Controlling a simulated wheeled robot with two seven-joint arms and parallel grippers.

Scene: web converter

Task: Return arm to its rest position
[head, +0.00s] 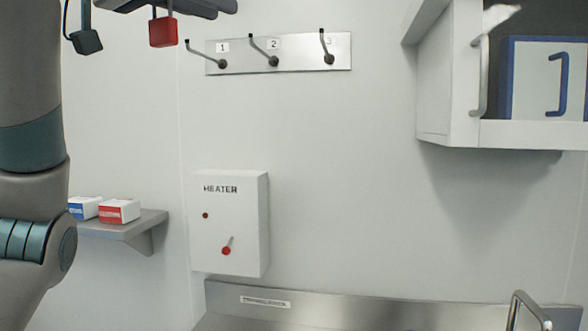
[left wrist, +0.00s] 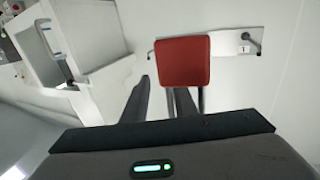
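My left arm (head: 30,150) comes in along the left edge of the head view. My left gripper (head: 212,6) is partly cut off at the top of that view, with its dark fingers pointing right. In the left wrist view the two fingers of this gripper (left wrist: 163,88) stand apart with a gap between them. A red block (head: 163,32) with thin dark legs hangs just below the gripper. The red block (left wrist: 183,62) covers part of one finger in the wrist view; how it hangs is hard to tell. My right gripper is not in view.
A metal strip (head: 302,63) with three numbered hooks is on the wall, beside the gripper. A heater box (head: 235,235), a shelf (head: 145,228) with small boxes, and a wall cabinet (head: 445,100) surround clear wall. A steel surface (head: 350,312) lies below.

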